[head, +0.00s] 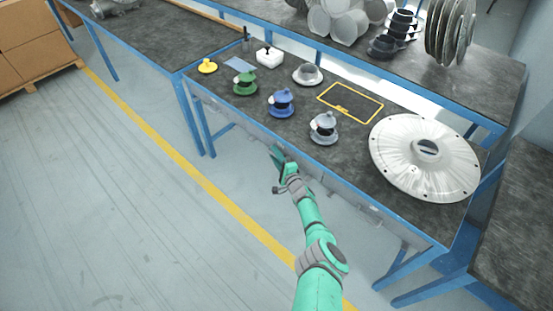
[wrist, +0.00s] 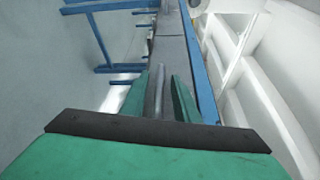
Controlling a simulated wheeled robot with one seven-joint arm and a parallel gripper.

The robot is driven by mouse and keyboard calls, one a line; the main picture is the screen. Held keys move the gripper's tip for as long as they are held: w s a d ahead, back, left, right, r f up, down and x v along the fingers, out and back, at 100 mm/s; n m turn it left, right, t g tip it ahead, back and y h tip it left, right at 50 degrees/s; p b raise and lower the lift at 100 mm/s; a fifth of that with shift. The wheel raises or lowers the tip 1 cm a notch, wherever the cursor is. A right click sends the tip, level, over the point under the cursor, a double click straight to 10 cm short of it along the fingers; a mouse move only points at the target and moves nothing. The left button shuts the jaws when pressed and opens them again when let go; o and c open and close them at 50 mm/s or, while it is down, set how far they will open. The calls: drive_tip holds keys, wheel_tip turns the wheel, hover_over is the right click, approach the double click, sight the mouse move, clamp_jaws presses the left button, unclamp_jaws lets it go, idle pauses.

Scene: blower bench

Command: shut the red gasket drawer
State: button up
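I cannot make out a red drawer in either view. Under the front edge of the dark-topped bench (head: 245,108), grey drawer-like fronts (head: 350,198) show partly, to the right of my arm; their colour and whether any stands out are unclear. My gripper (head: 277,156) is in front of the bench, below its top. In the wrist view, the two green fingers of my gripper (wrist: 160,100) are apart, with a narrow grey strip showing between them. I cannot tell whether they touch it.
Green (head: 245,84), blue (head: 281,103) and grey (head: 323,128) flanged parts stand on the bench. A large metal disc (head: 400,165) lies at its right end, beside a yellow-outlined rectangle (head: 350,103). Blue bench legs (head: 193,118) are obstacles. The floor at left is clear.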

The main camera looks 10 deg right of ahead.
drive_tip(key=shift+s+d, duration=0.35)
drive_tip(key=shift+s, duration=0.3)
drive_tip(key=v, duration=0.9)
drive_tip(key=shift+s+a, duration=0.15)
drive_tip(key=shift+a+r, duration=0.1)
drive_tip(key=shift+r, duration=0.05)
